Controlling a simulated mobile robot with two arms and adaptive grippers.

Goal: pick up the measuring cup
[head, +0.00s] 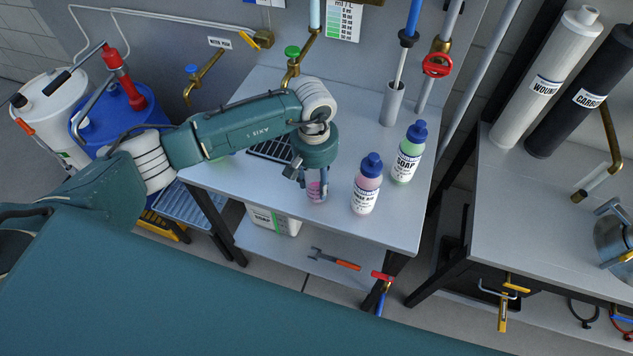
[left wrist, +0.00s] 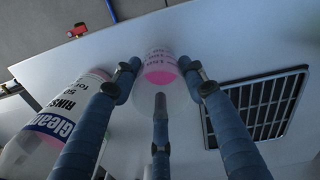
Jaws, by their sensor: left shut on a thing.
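The measuring cup (head: 317,191) is a small clear vessel with pink markings and pink contents, near the front edge of the grey table. It also shows in the left wrist view (left wrist: 160,67), between the fingers. My left gripper (head: 312,182) points down over the cup and is shut on it, its fingers around the sides. The gripper also shows in the left wrist view (left wrist: 159,88), with three dark blue fingers. The gripper hides part of the cup in the head view; I cannot tell whether the cup's base touches the table. My right gripper is not in view.
A pink rinse bottle (head: 366,192) with a blue cap stands close right of the cup. A green soap bottle (head: 407,158) stands behind it. A black drain grate (head: 270,150) lies left of the gripper. Brass taps (head: 297,66) stand at the back.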

